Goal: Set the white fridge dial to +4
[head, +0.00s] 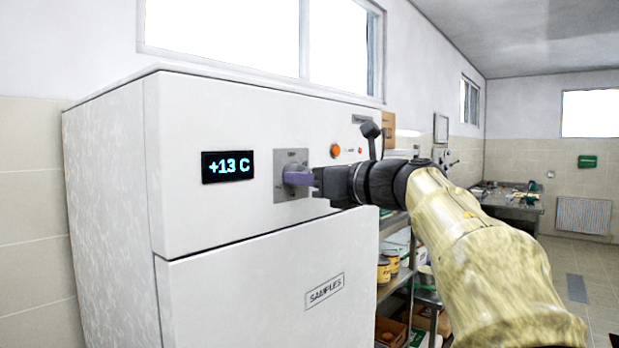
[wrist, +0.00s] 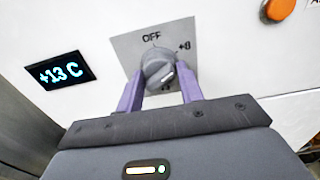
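The fridge dial (wrist: 157,68) is a round grey knob on a square grey plate (head: 290,158) on the white fridge front. In the wrist view the plate carries OFF at the top and +8 at the upper right; another mark below the knob is mostly hidden. A pale line on the knob lies toward its lower right. My gripper (wrist: 160,80) has its two purple fingers apart, one on each side of the knob; whether they press on it I cannot tell.
The fridge display (head: 228,166) reads +13 C, left of the dial. An orange button (head: 335,150) sits to the right of the plate. The fridge door (head: 250,290) below has a SAMPLES label. Shelves with tubs (head: 385,270) stand right of the fridge.

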